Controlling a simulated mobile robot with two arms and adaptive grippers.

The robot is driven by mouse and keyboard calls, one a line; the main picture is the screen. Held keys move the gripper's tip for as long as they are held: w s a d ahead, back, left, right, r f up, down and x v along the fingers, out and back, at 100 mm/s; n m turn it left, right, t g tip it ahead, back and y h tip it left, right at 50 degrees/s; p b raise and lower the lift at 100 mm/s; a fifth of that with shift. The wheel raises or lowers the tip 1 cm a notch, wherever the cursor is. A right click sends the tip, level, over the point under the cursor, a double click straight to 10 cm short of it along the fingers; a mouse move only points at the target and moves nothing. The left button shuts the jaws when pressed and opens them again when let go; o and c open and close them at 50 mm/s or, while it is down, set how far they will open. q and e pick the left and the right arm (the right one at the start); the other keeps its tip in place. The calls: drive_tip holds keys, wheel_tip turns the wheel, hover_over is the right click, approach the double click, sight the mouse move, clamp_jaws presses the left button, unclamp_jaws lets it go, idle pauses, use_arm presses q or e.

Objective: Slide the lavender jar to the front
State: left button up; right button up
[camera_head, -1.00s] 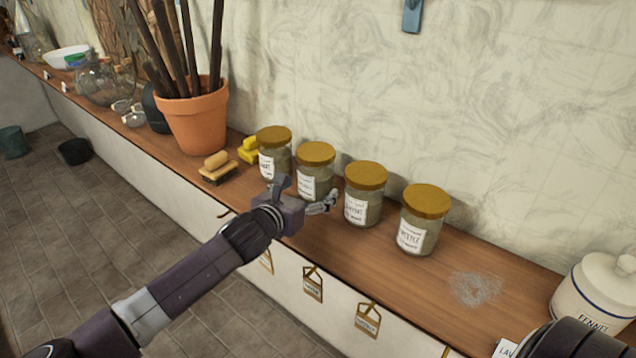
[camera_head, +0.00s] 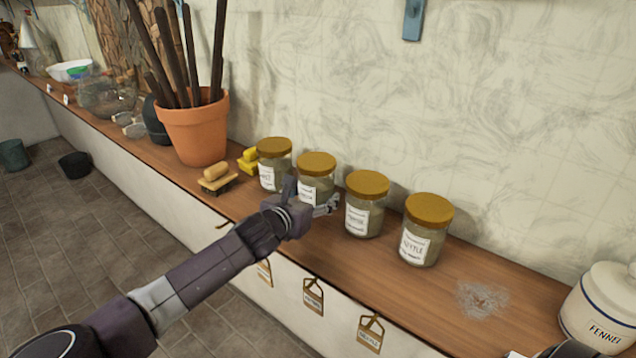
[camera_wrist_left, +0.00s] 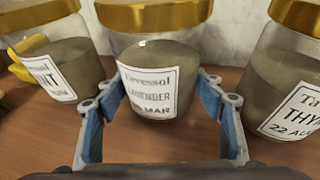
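The lavender jar (camera_head: 318,184) is a glass jar with a gold lid and grey-green contents, second from the left in a row of similar jars on the wooden shelf. In the left wrist view it stands upright in the middle, its label reading LAVENDER (camera_wrist_left: 150,92). My left gripper (camera_head: 310,197) is at the front of this jar. Its fingers are spread, one on each side of the jar's lower part; whether they touch it I cannot tell. The fingers partly hide the jar in the head view.
A mint jar (camera_wrist_left: 60,72) stands close left and a thyme jar (camera_head: 366,205) close right, with another jar (camera_head: 427,230) beyond. A brush (camera_head: 216,178) and terracotta pot (camera_head: 197,130) are further left.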

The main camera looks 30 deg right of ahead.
use_arm(q)
drive_tip(key=shift+a, duration=0.1)
drive_tip(key=shift+c, duration=0.7)
drive_tip(key=shift+s+a+p, duration=0.25)
drive_tip(key=shift+a+p, duration=0.4)
drive_tip(key=shift+s+a+f+p, duration=0.1)
drive_tip(key=shift+s+a+p, duration=0.1)
drive_tip(key=shift+a+p, duration=0.3)
drive_tip(key=shift+s+a+p, duration=0.15)
drive_tip(key=shift+a+p, duration=0.15)
drive_tip(key=shift+a, duration=0.3)
drive_tip(key=shift+s+a+p, duration=0.3)
drive_tip(key=shift+a+p, duration=0.25)
drive_tip(key=shift+a, duration=0.3)
drive_tip(key=shift+s+a+p, duration=0.3)
drive_tip(key=shift+a+p, duration=0.1)
drive_tip(key=shift+a, duration=0.25)
drive_tip(key=shift+s+a+p, duration=0.25)
drive_tip(key=shift+a+p, duration=0.15)
drive_tip(key=shift+a, duration=0.25)
use_arm(e)
drive_tip(key=r, duration=0.5)
drive_tip(key=shift+d+r, duration=0.3)
drive_tip(key=shift+d, duration=0.1)
use_arm(q)
drive_tip(key=o, duration=0.9)
drive_tip(key=shift+o, duration=0.2)
drive_tip(key=shift+d, duration=0.1)
use_arm(e)
drive_tip(key=shift+d, duration=0.1)
